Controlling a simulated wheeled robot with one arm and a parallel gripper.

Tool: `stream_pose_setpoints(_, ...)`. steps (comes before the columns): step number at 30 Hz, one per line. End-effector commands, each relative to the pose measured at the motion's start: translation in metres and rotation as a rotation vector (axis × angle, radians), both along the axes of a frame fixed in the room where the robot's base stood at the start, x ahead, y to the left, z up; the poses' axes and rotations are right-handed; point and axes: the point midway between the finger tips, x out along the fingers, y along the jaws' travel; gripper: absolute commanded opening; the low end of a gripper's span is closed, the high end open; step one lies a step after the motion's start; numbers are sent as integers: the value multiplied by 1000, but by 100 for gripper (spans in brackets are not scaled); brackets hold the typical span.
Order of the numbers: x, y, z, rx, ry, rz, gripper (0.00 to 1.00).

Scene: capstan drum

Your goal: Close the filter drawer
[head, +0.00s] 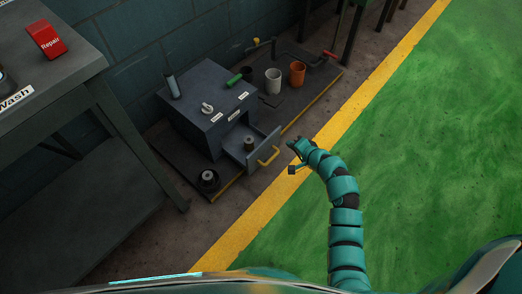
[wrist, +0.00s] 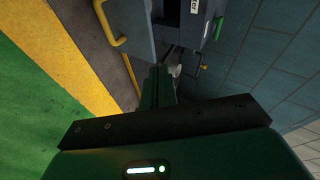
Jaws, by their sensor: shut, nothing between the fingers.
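The filter drawer (head: 254,148) stands pulled out from the front of a dark grey cabinet (head: 200,107) in the head view. A round grey filter-like part (head: 249,143) is at the drawer's opening. A yellow handle (head: 268,156) is on the drawer's front panel. In the wrist view the drawer front (wrist: 127,28) and its yellow handle (wrist: 108,22) show at the top left. My gripper (head: 292,147) is just right of the drawer front in the head view, apart from the handle. Its fingers (wrist: 158,82) are shut and empty in the wrist view.
A black round part (head: 209,180) sits left of the drawer on the dark base. White (head: 273,80) and orange (head: 297,73) cups and a red-handled crank (head: 328,55) stand behind. A workbench (head: 45,75) is at left. The green floor (head: 420,150) at right is clear.

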Motion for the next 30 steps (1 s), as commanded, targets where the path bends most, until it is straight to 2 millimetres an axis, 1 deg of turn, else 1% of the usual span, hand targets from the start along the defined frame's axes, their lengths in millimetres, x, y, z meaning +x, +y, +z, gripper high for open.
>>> stream_pose_setpoints(1, -13, 8, -11, 12, 68, 35, 0)
stream_pose_setpoints(4, -36, 20, -27, 24, 184, 85, 0)
stream_pose_setpoints(6, -46, 23, -35, 27, 238, 105, 0)
stream_pose_setpoints(9, -55, 27, -41, 32, 286, 113, 0)
stream_pose_setpoints(13, -50, 31, -48, 41, 293, 102, 0)
stream_pose_setpoints(16, -45, 40, -60, 40, 292, 102, 0)
stream_pose_setpoints(27, -14, 81, -107, 40, 288, 101, 0)
stream_pose_setpoints(29, -9, 87, -112, 40, 286, 102, 0)
stream_pose_setpoints(30, -4, 93, -111, 39, 282, 103, 0)
